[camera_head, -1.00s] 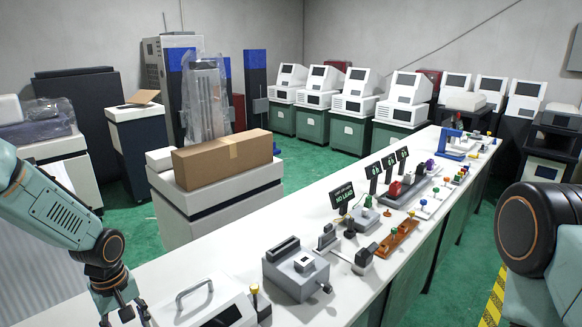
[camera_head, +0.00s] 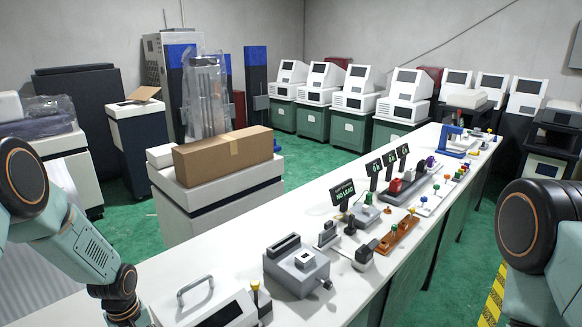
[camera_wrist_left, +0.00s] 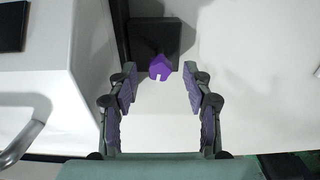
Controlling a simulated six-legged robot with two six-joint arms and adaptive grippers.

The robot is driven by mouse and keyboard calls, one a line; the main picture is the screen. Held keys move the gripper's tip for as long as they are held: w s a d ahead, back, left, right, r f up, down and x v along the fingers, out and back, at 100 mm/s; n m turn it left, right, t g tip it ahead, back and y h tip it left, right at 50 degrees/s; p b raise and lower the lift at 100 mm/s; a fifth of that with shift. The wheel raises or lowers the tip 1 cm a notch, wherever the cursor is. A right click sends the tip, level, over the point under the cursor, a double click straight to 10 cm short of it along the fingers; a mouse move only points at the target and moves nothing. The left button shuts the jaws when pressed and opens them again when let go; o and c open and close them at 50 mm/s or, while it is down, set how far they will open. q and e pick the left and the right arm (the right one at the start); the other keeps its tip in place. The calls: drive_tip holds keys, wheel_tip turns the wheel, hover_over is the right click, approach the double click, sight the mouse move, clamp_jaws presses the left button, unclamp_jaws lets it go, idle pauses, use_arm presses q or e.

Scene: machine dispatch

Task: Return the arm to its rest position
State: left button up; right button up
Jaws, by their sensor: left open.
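My left arm (camera_head: 85,245) comes in from the left in the head view and reaches down over the near end of the white bench (camera_head: 150,275). Its gripper is mostly cut off by the bottom edge there. In the left wrist view the left gripper (camera_wrist_left: 160,76) is open, with nothing between its two purple-padded fingers. I cannot tell the height gap. My right arm (camera_head: 545,225) shows at the right edge; its gripper is out of view.
A white device with a handle (camera_head: 195,290) stands on the bench close to the left arm. A grey machine block (camera_head: 297,268), a NO LEAD sign (camera_head: 343,193) and several small parts line the bench. A cardboard box (camera_head: 222,155) sits on a white cabinet behind it.

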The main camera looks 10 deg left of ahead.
use_arm(q)
drive_tip(key=shift+f, duration=0.3)
drive_tip(key=m, duration=0.2)
drive_tip(key=shift+w+m, duration=0.1)
drive_tip(key=shift+m, duration=0.3)
drive_tip(key=m, duration=0.7)
drive_tip(key=shift+m, duration=0.3)
drive_tip(key=shift+r+m, duration=0.3)
drive_tip(key=shift+r, duration=2.65)
drive_tip(key=shift+d+f, duration=0.1)
